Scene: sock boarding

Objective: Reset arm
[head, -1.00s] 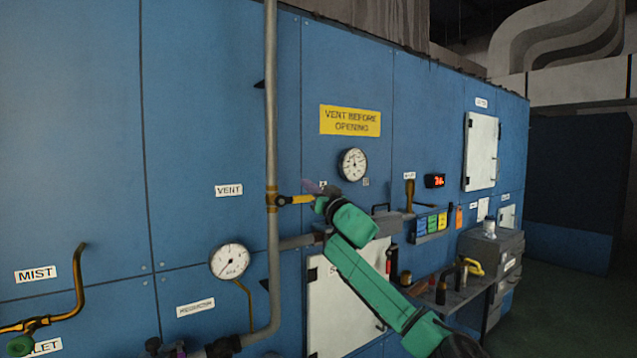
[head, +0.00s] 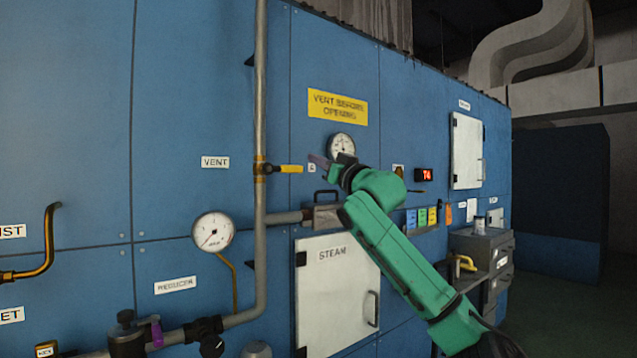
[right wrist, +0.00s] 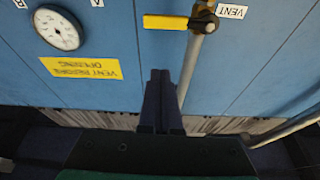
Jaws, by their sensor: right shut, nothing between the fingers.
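My right gripper (head: 318,161) reaches in from the lower right in the head view, with my green arm bent behind it. Its dark purple fingers are together and empty, just right of the vent valve's yellow handle (head: 291,169) and below the yellow vent sign (head: 338,106). The right wrist view shows the closed fingers (right wrist: 160,78) in front of the blue panel, with the yellow handle (right wrist: 165,22) apart from them. The handle lies horizontal, across its upright grey pipe (head: 260,100). My left gripper is not in view.
The blue cabinet wall (head: 190,80) fills most of the view. A pressure gauge (head: 213,232), a white steam door (head: 325,290) and a horizontal pipe stick out from it. A grey drawer unit (head: 482,245) stands at the right. Open floor lies beyond it.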

